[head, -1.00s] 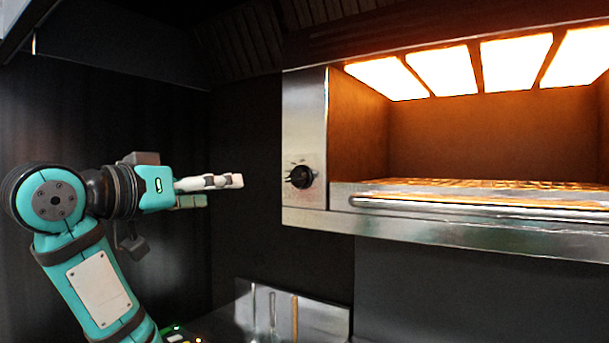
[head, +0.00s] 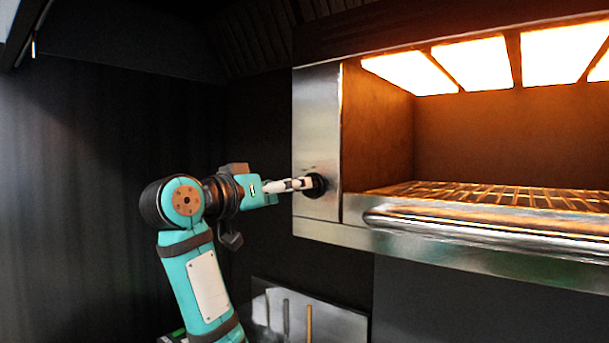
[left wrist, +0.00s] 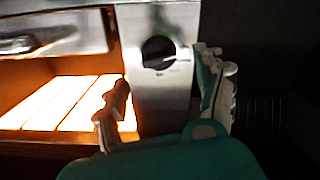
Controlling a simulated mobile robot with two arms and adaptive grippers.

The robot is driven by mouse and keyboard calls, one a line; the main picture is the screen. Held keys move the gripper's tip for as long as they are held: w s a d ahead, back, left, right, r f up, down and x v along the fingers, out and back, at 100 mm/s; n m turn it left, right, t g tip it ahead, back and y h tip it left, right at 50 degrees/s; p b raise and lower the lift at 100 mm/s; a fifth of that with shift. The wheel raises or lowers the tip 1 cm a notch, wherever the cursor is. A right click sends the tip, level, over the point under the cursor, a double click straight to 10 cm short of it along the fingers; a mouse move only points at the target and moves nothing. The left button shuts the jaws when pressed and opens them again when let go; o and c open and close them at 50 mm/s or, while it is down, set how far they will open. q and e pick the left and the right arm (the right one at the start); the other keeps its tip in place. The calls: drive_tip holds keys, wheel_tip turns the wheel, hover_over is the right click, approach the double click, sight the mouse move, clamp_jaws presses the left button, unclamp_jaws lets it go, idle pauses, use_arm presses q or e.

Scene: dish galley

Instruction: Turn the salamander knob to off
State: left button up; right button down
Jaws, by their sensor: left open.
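The salamander knob (head: 318,186) is a round black dial on the steel panel left of the glowing salamander opening. My left gripper (head: 306,184) is at the knob in the head view and partly covers it. In the left wrist view the knob (left wrist: 158,50) shows dark with a pale line across it, and its setting cannot be read. The open fingers of my left gripper (left wrist: 163,72) lie on either side of the knob in that view. I cannot tell whether they touch it. My right gripper is not in view.
The salamander's heating panels (head: 475,66) glow bright above a wire rack (head: 480,192). A thick steel bar (head: 480,228) runs along its front edge. A steel holder (head: 335,325) with upright handles stands below. The dark wall left of my arm is clear.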

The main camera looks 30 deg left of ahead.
sight(318, 189)
use_arm(q)
drive_tip(key=w, duration=0.2)
drive_tip(key=w+p, duration=0.1)
drive_tip(key=w, duration=0.1)
drive_tip(key=w+p, duration=0.1)
drive_tip(key=w, duration=0.1)
drive_tip(key=shift+d, duration=0.3)
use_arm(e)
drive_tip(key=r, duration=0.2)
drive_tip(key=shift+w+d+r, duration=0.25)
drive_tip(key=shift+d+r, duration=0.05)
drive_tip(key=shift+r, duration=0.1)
use_arm(q)
drive_tip(key=c, duration=1.1)
drive_tip(key=shift+c, duration=0.2)
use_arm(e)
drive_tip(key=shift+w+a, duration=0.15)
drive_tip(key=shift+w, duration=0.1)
